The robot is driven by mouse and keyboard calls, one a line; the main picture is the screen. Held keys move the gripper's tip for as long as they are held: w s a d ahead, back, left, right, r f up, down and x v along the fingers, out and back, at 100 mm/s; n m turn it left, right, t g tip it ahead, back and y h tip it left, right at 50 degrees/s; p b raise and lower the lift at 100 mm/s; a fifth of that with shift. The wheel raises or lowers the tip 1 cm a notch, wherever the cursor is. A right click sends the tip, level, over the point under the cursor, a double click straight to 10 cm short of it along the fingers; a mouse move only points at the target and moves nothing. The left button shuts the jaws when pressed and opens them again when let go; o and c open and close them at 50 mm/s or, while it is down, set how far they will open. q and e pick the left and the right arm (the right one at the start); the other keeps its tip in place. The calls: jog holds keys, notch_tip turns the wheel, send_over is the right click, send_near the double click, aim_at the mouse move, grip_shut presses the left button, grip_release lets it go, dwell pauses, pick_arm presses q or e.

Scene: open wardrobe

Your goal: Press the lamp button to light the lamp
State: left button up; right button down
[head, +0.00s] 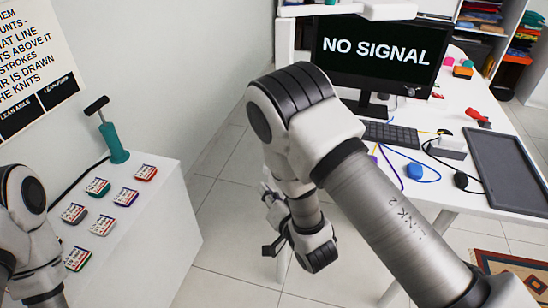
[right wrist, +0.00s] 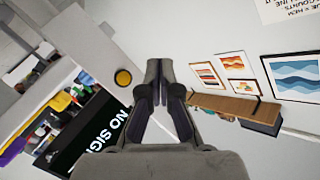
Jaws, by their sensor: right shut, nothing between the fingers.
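A round yellow button (right wrist: 123,77) with a dark rim sits on a pale panel in the right wrist view, left of my right fingertips. It looks like the lamp button, but no lamp is clearly seen. My right gripper (right wrist: 158,68) is shut and empty, with its fingertips close together. A gap separates the tips from the button in that picture; their distance in depth is unclear. In the head view the right gripper (head: 267,192) is small and partly hidden by my arm, left of the desk. My left arm shows at the lower left; its gripper is out of view.
A white desk (head: 510,215) holds a monitor (head: 374,48) reading "NO SIGNAL", a keyboard (head: 391,136), cables and a dark tray (head: 500,170). A white cabinet (head: 150,230) at left carries several small labelled boxes and a teal-handled tool (head: 112,140). Tiled floor lies between.

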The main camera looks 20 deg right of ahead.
jog(key=w+d+b, duration=0.1)
jog(key=w+d, duration=0.4)
jog(key=w, duration=0.2)
jog(key=shift+w+d+b, duration=0.15)
jog(key=shift+d+b, duration=0.1)
jog(key=shift+b, duration=0.05)
jog(key=shift+w, duration=0.1)
dwell(1.3)
jog(key=shift+w+d, duration=0.25)
jog(key=shift+w+d, duration=0.2)
jog(key=shift+w, duration=0.15)
dwell(0.7)
jog(key=shift+s+a, duration=0.5)
jog(key=shift+s, duration=0.2)
